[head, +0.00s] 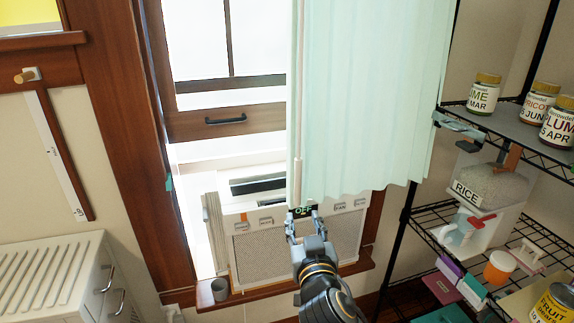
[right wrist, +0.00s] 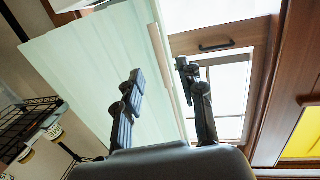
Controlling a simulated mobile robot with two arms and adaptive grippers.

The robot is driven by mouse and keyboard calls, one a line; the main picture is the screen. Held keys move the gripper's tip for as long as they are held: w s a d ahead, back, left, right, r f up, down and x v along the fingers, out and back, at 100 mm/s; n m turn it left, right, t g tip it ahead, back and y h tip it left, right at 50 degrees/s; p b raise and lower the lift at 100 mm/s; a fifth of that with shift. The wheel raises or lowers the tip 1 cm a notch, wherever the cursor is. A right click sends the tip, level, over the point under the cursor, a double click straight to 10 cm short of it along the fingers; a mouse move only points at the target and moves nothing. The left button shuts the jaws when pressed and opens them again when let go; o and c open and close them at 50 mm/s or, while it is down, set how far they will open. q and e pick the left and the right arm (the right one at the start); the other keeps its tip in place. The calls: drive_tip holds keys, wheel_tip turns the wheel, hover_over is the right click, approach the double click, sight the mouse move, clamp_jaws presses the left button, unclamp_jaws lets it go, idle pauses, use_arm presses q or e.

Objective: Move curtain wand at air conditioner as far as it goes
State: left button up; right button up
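The curtain wand (head: 299,130) is a thin tan rod hanging along the left edge of the pale green curtain (head: 370,100). Its lower end hangs in front of the air conditioner (head: 292,252), which sits in the window and shows "OFF". My right gripper (head: 304,216) is in front of the unit's top edge, just below the wand's lower end. In the right wrist view the right gripper (right wrist: 160,72) has its fingers apart with nothing held. The wand (right wrist: 159,45) shows beyond the gap between them. Contact cannot be seen. My left gripper is not in view.
A wire shelf (head: 430,215) with jars and a rice container (head: 488,190) stands at the right. A white cabinet (head: 60,275) is at the lower left. The window left of the curtain is uncovered.

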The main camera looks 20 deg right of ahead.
sight(298, 180)
drive_tip(key=shift+t, duration=0.3)
drive_tip(key=w+r+p, duration=0.1)
drive_tip(key=w, duration=0.2)
drive_tip(key=w+d+r+p, duration=0.1)
drive_tip(key=w, duration=0.3)
drive_tip(key=w+d+r+p, duration=0.1)
drive_tip(key=w+p, duration=0.1)
drive_tip(key=w, duration=0.2)
drive_tip(key=shift+w+r, duration=0.1)
drive_tip(key=shift+w+d, duration=0.2)
drive_tip(key=shift+w, duration=0.55)
clamp_jaws()
